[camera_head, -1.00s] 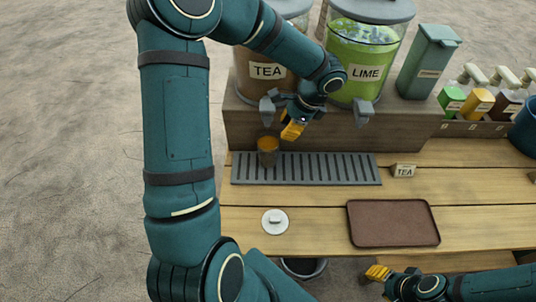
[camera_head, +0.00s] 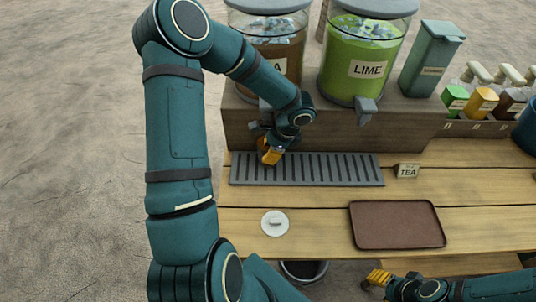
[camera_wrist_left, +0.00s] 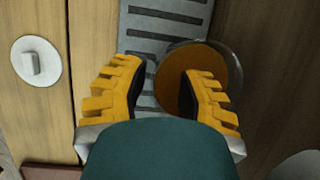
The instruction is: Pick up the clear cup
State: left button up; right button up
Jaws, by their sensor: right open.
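The clear cup (camera_wrist_left: 207,57) with amber liquid inside is seen from above in the left wrist view, by the slatted grey drip tray. My left gripper (camera_wrist_left: 158,78) is open, its yellow fingers apart. Its right finger overlaps the cup in that view, and I cannot tell whether they touch. In the head view the left gripper (camera_head: 269,152) is at the back left of the tray and hides the cup. My right gripper (camera_head: 377,279) is open and empty, low at the table's front edge.
The drip tray (camera_head: 310,170) lies below a wooden ledge with the tea dispenser (camera_head: 265,45) and lime dispenser (camera_head: 362,62). A white lid (camera_head: 275,223), a brown tray (camera_head: 397,224) and a tea sign (camera_head: 407,171) are on the table. The table between lid and brown tray is clear.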

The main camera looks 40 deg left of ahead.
pick_arm(q)
jog(key=shift+s+f, duration=0.1)
jog(key=shift+f, duration=0.2)
grip_shut()
jog(key=shift+r, duration=0.1)
